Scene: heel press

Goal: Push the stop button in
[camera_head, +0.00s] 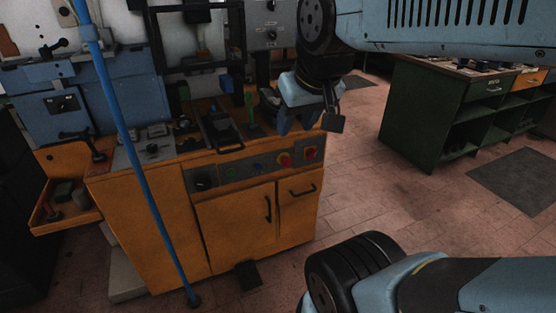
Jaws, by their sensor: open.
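The control panel (245,168) is a dark strip on the front of an orange cabinet, just under its top. Two red buttons sit at its right end, a left one (285,160) and a right one (310,154). I cannot read labels, so I cannot tell which is the stop button or how far either is pressed. My gripper (309,123) is open and empty, pointing down. In the picture it is just above the red buttons and apparently apart from them; its distance in depth is unclear.
A black dial (204,183), a green button (232,172) and a blue button (258,167) share the panel. A blue pole (140,165) stands before the orange cabinet (155,230). A green workbench (420,115) is at right. Floor between is open.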

